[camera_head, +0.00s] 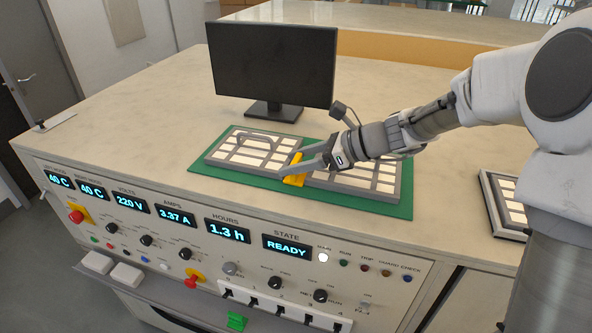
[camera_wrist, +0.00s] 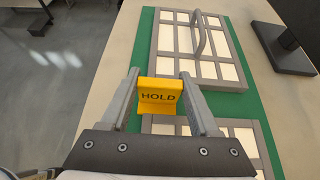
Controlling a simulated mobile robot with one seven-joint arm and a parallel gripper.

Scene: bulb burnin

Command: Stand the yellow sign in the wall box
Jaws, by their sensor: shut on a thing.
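The yellow sign (camera_wrist: 158,95), marked HOLD, is between the two fingers of my gripper (camera_wrist: 161,90) in the wrist view. My gripper is shut on it. In the head view the yellow sign (camera_head: 294,170) shows at the fingertips of my gripper (camera_head: 300,161), over the green mat near the gap between two light panels. I cannot tell whether the sign touches the mat. I cannot make out a wall box for certain in either view.
A panel with a handle (camera_head: 240,148) and a second panel (camera_head: 360,182) lie on the green mat (camera_head: 228,176). A monitor (camera_head: 272,65) stands behind. The control console (camera_head: 215,230) with switches fronts the bench. Another panel (camera_head: 508,205) is at right.

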